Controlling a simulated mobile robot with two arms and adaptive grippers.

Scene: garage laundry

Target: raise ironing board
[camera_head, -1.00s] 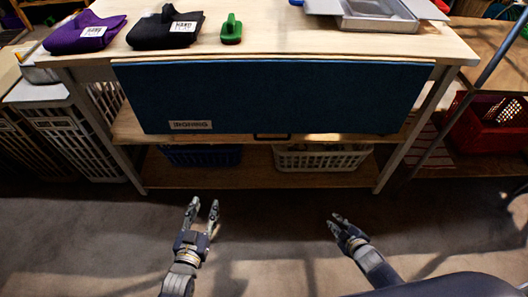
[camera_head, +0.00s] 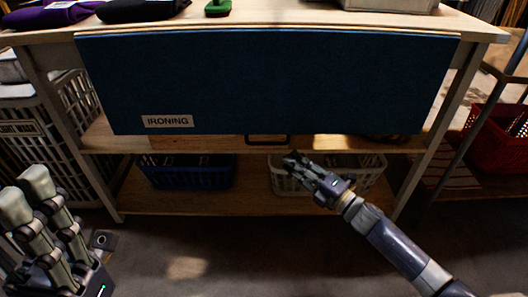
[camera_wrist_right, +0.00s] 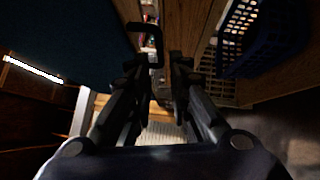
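The ironing board (camera_head: 265,85) is a dark blue panel hanging upright along the front of the wooden table, with an "IRONING" label at its lower left. A dark handle (camera_head: 268,142) sticks out at its bottom edge. My right gripper (camera_head: 291,158) is just below and right of the handle. In the right wrist view, the handle (camera_wrist_right: 158,42) shows ahead of the right gripper (camera_wrist_right: 160,62), near its left fingertip; the fingers are apart with nothing clearly between them. My left gripper (camera_head: 26,195) is large at the lower left, fingers apart and empty, away from the board.
The table (camera_head: 478,26) bears purple and black folded cloths, a green-handled item (camera_head: 217,8) and a grey tray. A blue basket (camera_head: 187,177) and a pale basket (camera_head: 362,177) stand on the lower shelf. A red crate (camera_head: 498,140) is at the right.

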